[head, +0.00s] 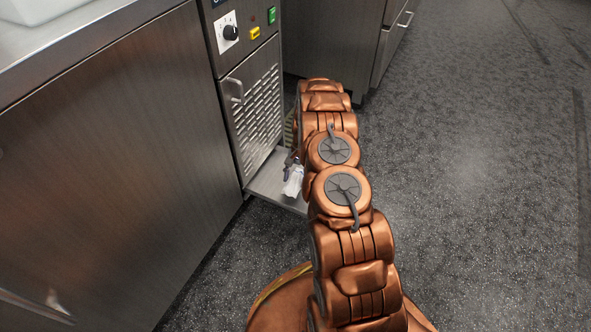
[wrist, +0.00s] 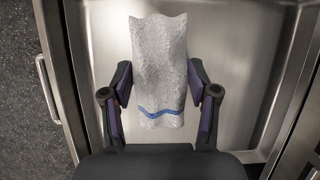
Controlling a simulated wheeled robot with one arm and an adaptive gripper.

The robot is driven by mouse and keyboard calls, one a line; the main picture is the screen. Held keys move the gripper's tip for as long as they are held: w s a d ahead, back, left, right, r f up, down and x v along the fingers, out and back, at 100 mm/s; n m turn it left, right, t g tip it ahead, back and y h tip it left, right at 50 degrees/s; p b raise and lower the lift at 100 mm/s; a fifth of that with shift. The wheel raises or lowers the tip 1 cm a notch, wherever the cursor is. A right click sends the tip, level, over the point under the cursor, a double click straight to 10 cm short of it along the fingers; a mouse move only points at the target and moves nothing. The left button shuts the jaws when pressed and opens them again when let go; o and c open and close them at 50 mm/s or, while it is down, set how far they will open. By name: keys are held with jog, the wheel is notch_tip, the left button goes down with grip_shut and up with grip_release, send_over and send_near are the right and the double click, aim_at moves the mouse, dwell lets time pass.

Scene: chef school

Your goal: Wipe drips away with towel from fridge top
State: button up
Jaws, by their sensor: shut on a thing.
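The towel (wrist: 160,45) is pale grey-white with a blue stripe near its lower end. In the wrist view it stands between the two dark fingers of my gripper (wrist: 158,82), which is shut on it. In the head view the white towel (head: 292,182) shows just left of my copper-coloured arm, over a low steel surface (head: 266,186). My arm hides most of the gripper there. Behind the towel in the wrist view is a smooth steel surface (wrist: 245,60) with a raised border. I cannot tell whether the towel touches it. No drips can be made out.
A steel unit with a vented panel (head: 262,105), a door handle (head: 234,90) and a knob (head: 230,33) stands beside the low surface. A steel cabinet (head: 90,150) fills the left. Dark speckled floor (head: 470,180) is clear on the right.

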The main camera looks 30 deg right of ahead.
jog(key=shift+r+p, duration=0.8)
jog(key=shift+r, duration=1.25)
